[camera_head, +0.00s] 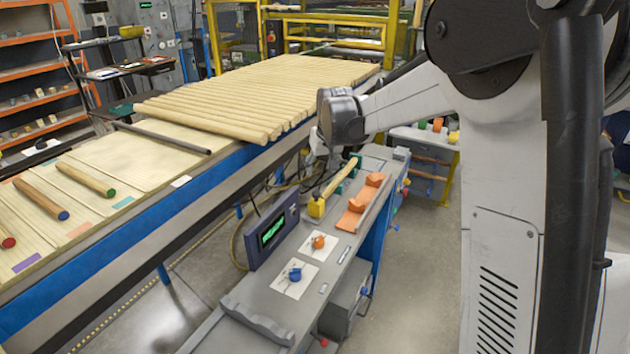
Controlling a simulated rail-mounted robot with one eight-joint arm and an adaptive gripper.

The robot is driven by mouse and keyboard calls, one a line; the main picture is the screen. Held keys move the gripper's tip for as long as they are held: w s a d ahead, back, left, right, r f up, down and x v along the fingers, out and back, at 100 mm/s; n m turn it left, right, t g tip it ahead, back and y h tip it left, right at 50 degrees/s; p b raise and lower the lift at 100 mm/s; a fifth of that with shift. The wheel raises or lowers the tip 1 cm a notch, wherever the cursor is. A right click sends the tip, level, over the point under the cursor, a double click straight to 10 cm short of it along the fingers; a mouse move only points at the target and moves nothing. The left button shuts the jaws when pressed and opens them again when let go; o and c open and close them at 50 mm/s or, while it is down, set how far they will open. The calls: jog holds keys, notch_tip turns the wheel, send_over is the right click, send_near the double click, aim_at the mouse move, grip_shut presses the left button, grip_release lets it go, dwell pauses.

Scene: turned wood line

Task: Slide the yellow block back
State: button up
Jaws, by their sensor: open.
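The yellow block (316,208) sits on the grey workbench (258,288), near its left edge. It touches or supports the near end of a pale wooden rod (340,183). The gripper is open and looks empty. Its fingers are small here and partly lost against dark cables behind them.
Orange blocks (361,197) stand right of the yellow block. A display box (272,236) rises at the bench's left edge. An orange knob (318,241) and a blue knob (295,274) sit on white plates nearer. The long table (190,182) with wooden rods runs along the left.

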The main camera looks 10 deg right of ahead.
aim_at(316, 193)
jog(key=x, duration=0.5)
jog(key=w+p+x, duration=0.1)
jog(key=x, duration=0.5)
jog(key=d+x, duration=0.1)
jog(key=x, duration=0.5)
jog(key=shift+w+r, duration=0.3)
jog(key=shift+w, duration=0.05)
jog(key=shift+c, duration=0.5)
grip_shut()
